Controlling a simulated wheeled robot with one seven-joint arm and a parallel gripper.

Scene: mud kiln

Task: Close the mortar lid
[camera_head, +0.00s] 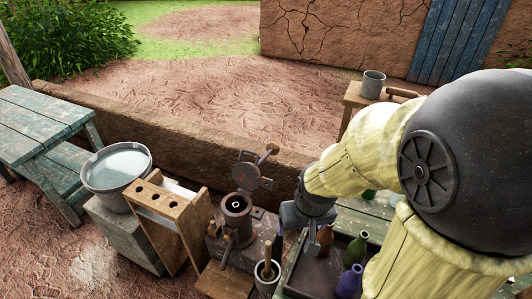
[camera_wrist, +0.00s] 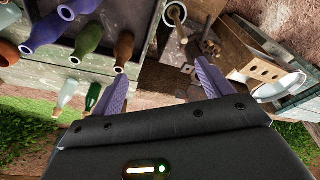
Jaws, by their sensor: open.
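The mortar (camera_head: 237,212) is a dark metal cylinder standing on a wooden block left of my gripper in the head view. Its round lid (camera_head: 246,177) stands raised and tilted back above the mouth, so the mouth is uncovered. A rod with a brownish knob (camera_head: 272,149) sticks up beside the lid. My gripper (camera_wrist: 161,68) is open with its two purple fingers apart and nothing between them. In the head view it hangs to the right of the mortar, apart from it, partly hidden by my wrist. In the wrist view the mortar is small and unclear beyond the fingers.
A pot with a pestle (camera_head: 267,275) stands in front of the mortar; it also shows in the wrist view (camera_wrist: 176,14). A wooden rack (camera_head: 172,200) and a water basin (camera_head: 116,166) are left. A low wall (camera_head: 190,135) runs behind.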

